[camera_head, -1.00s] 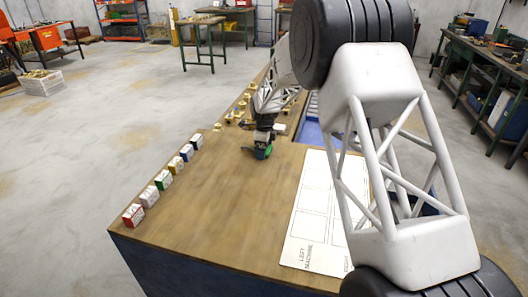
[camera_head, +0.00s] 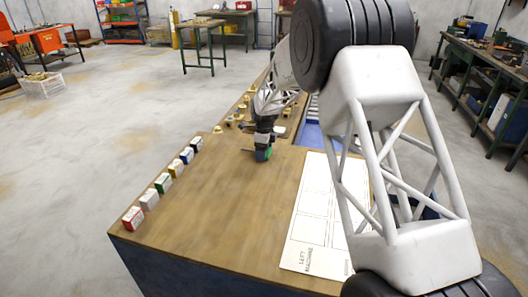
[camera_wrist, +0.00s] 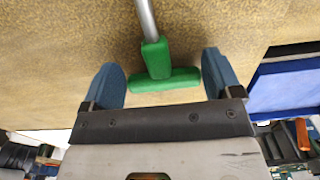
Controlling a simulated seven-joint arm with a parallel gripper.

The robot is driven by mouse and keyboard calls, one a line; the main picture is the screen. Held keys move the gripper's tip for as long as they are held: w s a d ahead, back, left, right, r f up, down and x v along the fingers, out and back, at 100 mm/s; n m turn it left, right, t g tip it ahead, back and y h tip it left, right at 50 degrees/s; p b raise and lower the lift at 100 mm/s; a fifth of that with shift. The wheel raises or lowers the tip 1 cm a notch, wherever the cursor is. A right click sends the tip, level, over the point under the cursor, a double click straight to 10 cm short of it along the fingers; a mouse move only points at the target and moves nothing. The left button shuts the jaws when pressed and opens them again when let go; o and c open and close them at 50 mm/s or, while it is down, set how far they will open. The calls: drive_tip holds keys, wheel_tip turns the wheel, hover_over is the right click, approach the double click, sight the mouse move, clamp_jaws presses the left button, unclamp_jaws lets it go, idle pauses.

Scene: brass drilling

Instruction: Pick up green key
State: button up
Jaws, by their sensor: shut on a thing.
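The green key (camera_wrist: 158,62) has a green T-shaped handle and a grey metal shaft that points away toward the top of the wrist view. My gripper (camera_wrist: 166,84) has its blue fingers on either side of the handle's crossbar and is shut on it. In the head view, my gripper (camera_head: 264,142) is low at the middle of the wooden table, with the green handle (camera_head: 264,154) showing at its tip. Whether the key touches the tabletop is hard to tell.
Several coloured boxes (camera_head: 163,183) stand in a row along the table's left edge. A white marked sheet (camera_head: 318,218) lies at the right. Small brass parts (camera_head: 241,107) lie beyond my gripper. The wooden tabletop (camera_head: 205,225) is clear in front.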

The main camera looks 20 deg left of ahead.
wheel_tip(320, 180, up, 3)
drive_tip(key=shift+f, duration=0.15)
drive_tip(key=shift+s+d+r, duration=0.1)
drive_tip(key=shift+s+r, duration=0.1)
drive_tip(key=shift+r, duration=0.05)
drive_tip(key=s+d, duration=0.2)
drive_tip(key=s, duration=0.2)
drive_tip(key=s+d+r, duration=0.1)
drive_tip(key=s+d, duration=0.1)
drive_tip(key=s, duration=0.3)
drive_tip(key=s+d, duration=0.3)
drive_tip(key=s, duration=0.2)
drive_tip(key=shift+r, duration=0.2)
